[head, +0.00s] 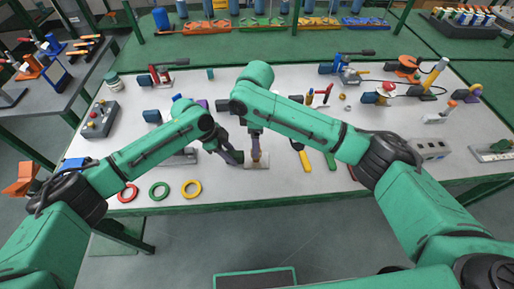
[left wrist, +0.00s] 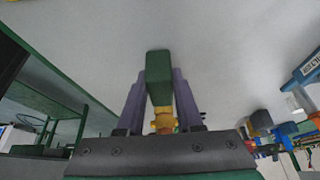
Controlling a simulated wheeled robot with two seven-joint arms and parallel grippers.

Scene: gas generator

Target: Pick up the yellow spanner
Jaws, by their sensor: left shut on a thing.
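A tool with a yellow handle (head: 304,157), perhaps the yellow spanner, lies near the table's front edge, right of both grippers. My left gripper (head: 234,157) is low over the front middle of the table. In the left wrist view its purple fingers are closed on a green block (left wrist: 158,75), with a yellow-orange part (left wrist: 163,119) behind it; I cannot tell what the whole object is. My right gripper (head: 256,150) points down close beside the left one, above a small pale plate (head: 257,166). Its fingertips are too small and overlapped to read.
Red (head: 128,193), green (head: 159,191) and yellow (head: 192,189) rings lie at the front left. A green-handled tool (head: 330,160) lies right of the yellow handle. A grey button box (head: 99,119) stands at the left.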

